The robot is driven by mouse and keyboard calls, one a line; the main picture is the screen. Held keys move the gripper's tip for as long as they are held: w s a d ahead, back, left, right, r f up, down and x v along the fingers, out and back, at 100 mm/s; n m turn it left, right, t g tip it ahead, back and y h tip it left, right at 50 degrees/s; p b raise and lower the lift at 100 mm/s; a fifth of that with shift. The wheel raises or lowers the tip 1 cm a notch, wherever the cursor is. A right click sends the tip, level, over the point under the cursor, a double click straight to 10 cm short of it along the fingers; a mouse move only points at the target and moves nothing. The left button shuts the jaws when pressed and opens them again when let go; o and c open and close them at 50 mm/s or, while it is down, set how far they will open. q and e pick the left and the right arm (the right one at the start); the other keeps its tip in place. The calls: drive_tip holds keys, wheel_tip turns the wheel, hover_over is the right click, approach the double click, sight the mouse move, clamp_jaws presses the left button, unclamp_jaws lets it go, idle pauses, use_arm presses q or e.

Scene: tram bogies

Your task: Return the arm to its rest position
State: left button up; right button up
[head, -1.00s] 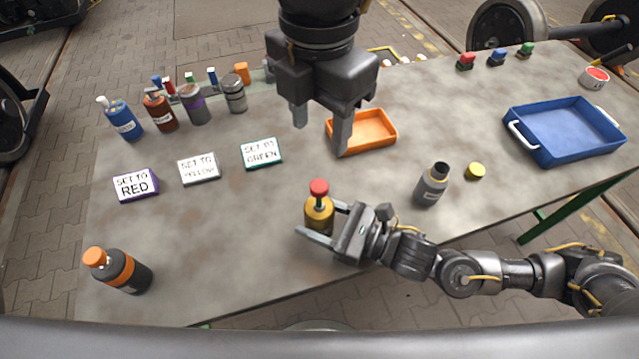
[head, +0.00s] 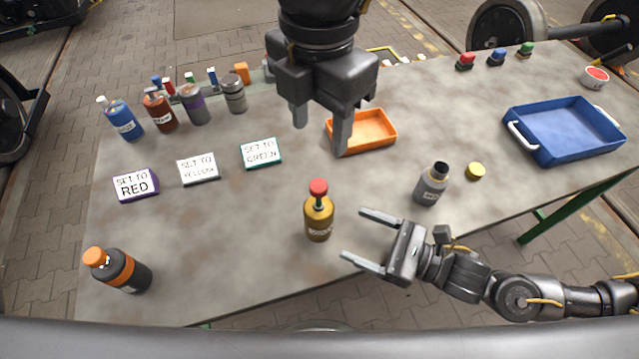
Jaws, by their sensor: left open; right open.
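My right gripper (head: 361,234) is open and empty near the table's front edge. It is to the right of a yellow-brown bottle with a red cap (head: 319,218), apart from it. The bottle stands upright on the table. My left gripper (head: 320,128) is open and empty at the top middle, above the table. Its fingers are in front of part of the orange tray (head: 378,131).
A grey open bottle (head: 431,187) and a yellow cap (head: 475,171) stand right of the middle. A blue tray (head: 565,133) is at the right. Three cards, including the red one (head: 135,185), lie at the left. An orange-capped bottle (head: 122,272) stands front left.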

drive_tip(key=shift+v, duration=1.15)
